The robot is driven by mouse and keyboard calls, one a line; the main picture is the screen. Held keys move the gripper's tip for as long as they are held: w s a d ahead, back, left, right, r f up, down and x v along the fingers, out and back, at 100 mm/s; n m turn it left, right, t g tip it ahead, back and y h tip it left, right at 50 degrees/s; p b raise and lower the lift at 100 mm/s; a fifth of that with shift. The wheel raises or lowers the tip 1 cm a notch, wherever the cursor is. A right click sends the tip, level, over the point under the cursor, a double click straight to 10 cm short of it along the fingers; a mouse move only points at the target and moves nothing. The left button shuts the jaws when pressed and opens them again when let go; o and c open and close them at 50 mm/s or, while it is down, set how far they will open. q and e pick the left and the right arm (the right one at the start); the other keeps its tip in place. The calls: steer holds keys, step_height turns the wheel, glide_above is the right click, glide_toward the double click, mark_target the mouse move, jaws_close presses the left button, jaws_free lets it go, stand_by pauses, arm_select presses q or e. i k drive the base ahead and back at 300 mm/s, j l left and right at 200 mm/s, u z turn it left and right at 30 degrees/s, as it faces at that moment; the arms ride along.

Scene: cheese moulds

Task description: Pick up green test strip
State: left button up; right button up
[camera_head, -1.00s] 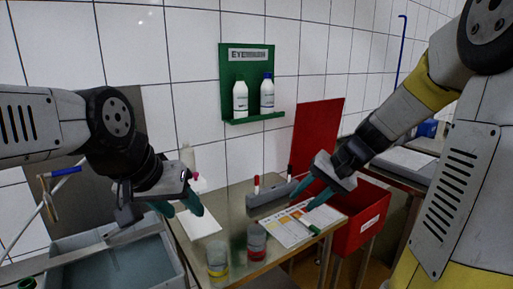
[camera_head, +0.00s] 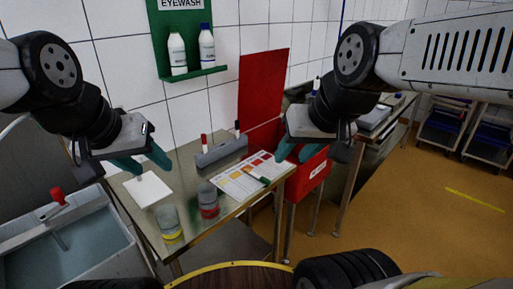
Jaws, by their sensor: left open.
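A small green piece (camera_head: 264,181), which looks like the green test strip, lies at the right edge of a printed colour chart (camera_head: 233,184) on the steel table. My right gripper (camera_head: 293,158) is above and right of it, near the chart's right end, with its teal fingers apart and nothing seen between them. My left gripper (camera_head: 150,167) is open and empty above the table's left side, near a white sheet (camera_head: 148,190). Neither gripper visibly touches the strip.
A jar with a yellow base (camera_head: 170,223) and a jar with a red base (camera_head: 208,200) stand near the table's front. A grey rack (camera_head: 221,151) with marker-like sticks stands behind the chart. A red bin (camera_head: 309,176) is at the right, a sink (camera_head: 75,262) at the left.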

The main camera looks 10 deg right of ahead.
mark_target(267, 182)
steer(key=i+l+z, duration=0.1)
steer(key=z, duration=0.15)
steer(key=i+l+u, duration=0.2)
steer(key=l+u, duration=0.25)
steer(key=l, duration=0.25)
steer(key=l+u, duration=0.45)
steer(key=l, duration=0.3)
